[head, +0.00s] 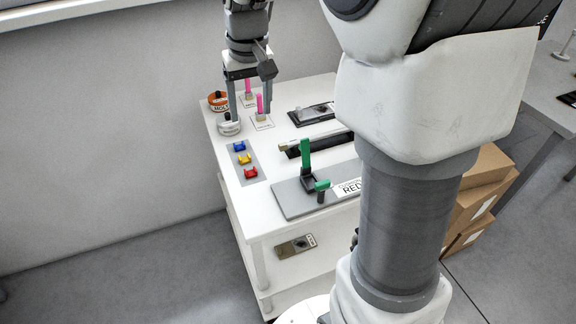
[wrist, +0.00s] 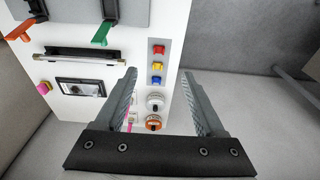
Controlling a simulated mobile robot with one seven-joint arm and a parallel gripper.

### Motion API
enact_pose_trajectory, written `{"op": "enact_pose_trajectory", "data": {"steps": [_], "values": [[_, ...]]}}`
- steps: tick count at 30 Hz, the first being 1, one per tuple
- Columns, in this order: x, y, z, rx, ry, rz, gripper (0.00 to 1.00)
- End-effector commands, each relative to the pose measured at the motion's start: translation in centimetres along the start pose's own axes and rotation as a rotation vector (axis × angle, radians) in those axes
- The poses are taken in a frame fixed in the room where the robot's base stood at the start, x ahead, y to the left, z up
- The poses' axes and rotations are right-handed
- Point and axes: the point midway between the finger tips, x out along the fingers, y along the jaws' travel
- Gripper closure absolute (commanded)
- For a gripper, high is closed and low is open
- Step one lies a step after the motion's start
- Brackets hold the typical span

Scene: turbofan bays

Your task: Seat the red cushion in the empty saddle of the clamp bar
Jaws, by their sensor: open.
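The red cushion (head: 251,172) is a small saddle-shaped block at the near end of a grey strip on the white cart, in line with a yellow and a blue one. It also shows in the wrist view (wrist: 158,49). My gripper (head: 251,113) is open and empty, pointing down above the far left of the cart, beyond the cushions. In the wrist view its fingers (wrist: 158,74) stand apart. A grey plate (head: 290,199) with green-handled clamps and a partly hidden label reading RED lies at the near side. I cannot make out the clamp bar's empty saddle.
The yellow cushion (head: 245,159) and blue cushion (head: 239,147) sit close beside the red one. Pink-topped pins (head: 260,104), an orange round container (head: 217,101) and a white one (head: 229,126) stand near my gripper. A dark bar (head: 325,141) lies behind the plate.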

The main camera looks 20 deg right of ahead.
Motion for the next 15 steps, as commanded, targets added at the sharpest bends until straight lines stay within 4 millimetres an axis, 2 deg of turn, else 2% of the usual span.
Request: {"op": "enact_pose_trajectory", "data": {"steps": [1, 6, 15], "values": [[-1.1, 0.0, 1.2, 0.000, 0.025, 0.000, 0.29], [-3.7, -0.1, 5.3, 0.000, 0.093, -0.001, 0.29], [-6.0, -0.3, 12.8, -0.003, 0.215, 0.002, 0.29]]}}
